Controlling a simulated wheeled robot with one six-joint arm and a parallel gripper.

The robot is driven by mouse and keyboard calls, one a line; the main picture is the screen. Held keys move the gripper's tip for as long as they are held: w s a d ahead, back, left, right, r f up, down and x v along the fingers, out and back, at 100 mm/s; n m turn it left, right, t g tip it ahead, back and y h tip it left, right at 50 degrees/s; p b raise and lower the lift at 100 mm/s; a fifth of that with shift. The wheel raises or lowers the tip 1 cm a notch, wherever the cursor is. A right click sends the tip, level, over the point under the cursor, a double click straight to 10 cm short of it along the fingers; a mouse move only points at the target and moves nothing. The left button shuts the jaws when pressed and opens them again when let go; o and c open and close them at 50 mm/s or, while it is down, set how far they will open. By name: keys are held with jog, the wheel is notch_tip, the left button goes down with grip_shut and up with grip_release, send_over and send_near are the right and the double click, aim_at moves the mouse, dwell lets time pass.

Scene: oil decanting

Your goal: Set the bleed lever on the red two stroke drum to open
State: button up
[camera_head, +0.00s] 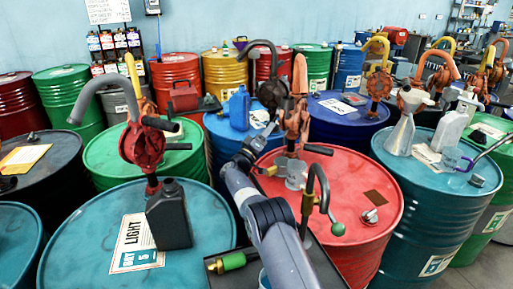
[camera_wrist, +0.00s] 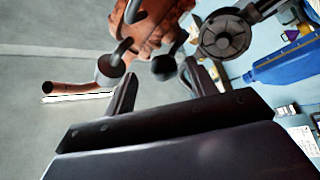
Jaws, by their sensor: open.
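The red drum (camera_head: 349,173) stands in the middle of the head view, with an orange hand pump (camera_head: 296,112) on its lid. The pump body also shows in the wrist view (camera_wrist: 158,28), with a dark round knob (camera_wrist: 164,67) and a grey cylindrical end (camera_wrist: 110,69) below it. I cannot tell which of these small parts is the bleed lever, or how it is set. My gripper (camera_wrist: 158,76) is open in the wrist view, its two dark fingers apart and pointing toward the pump. The knob appears between the fingertips; contact cannot be judged. My arm hides part of the drum.
A teal drum (camera_head: 90,235) with a dark oil can (camera_head: 169,215) stands at left. Another teal drum (camera_head: 435,215) holds a funnel (camera_head: 403,135) at right. A dark curved pipe (camera_head: 322,177) and a green ball (camera_head: 338,229) are close beside my arm. Drums crowd the back.

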jog(key=b+v, duration=0.1)
jog(key=v, duration=0.5)
jog(key=shift+s+a+b, duration=0.15)
jog(key=shift+s+b, duration=0.15)
jog(key=shift+b, duration=0.05)
jog(key=shift+f, duration=0.1)
jog(key=shift+c, duration=0.3)
